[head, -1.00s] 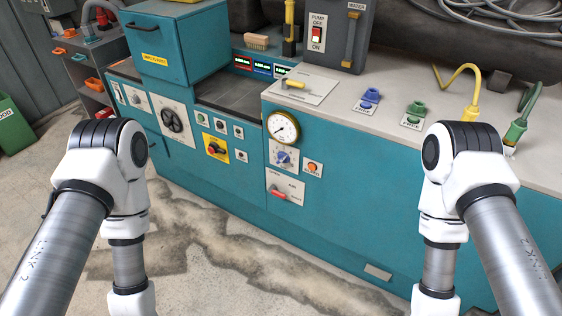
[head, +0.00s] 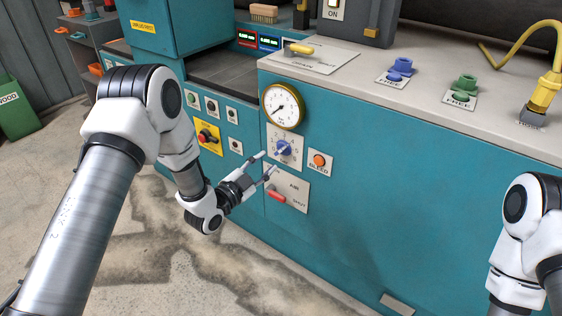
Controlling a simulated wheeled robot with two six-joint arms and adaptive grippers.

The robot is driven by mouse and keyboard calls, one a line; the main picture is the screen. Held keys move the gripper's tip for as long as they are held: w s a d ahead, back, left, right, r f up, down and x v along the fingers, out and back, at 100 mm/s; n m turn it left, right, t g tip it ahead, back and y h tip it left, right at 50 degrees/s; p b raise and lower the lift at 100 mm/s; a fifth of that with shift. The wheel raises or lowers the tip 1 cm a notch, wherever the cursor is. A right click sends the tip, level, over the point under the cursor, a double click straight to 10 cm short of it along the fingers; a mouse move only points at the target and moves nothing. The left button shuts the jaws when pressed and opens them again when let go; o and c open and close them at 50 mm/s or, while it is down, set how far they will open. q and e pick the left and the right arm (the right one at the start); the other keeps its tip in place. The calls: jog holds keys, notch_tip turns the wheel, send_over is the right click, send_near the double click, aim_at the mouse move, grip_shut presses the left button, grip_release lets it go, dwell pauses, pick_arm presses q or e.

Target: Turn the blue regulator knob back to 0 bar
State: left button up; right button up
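The blue regulator knob (head: 283,148) sits on a white dial plate (head: 271,138) on the teal cabinet front. The plate's marks are too small to read. A round brass-rimmed gauge (head: 283,106) is just above it; its needle points to the lower left. My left gripper (head: 268,163) is just below and left of the knob in the picture, with its two fingers spread and nothing between them. I cannot tell how far the fingertips are from the panel. My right gripper is out of view; only part of that arm shows at the lower right.
An orange BLEED button (head: 319,160) is right of the knob. A red AIR lever (head: 277,195), on a plate marked SHUT, is below the gripper. A yellow-handled DRAIN lever (head: 301,49) and blue (head: 401,68) and green (head: 464,88) couplings are on the top. The panel further right is clear.

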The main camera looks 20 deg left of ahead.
aim_at(279, 152)
pick_arm(q)
jog(key=x, duration=0.6)
jog(key=shift+f+b, duration=0.1)
jog(key=shift+b, duration=0.25)
grip_shut()
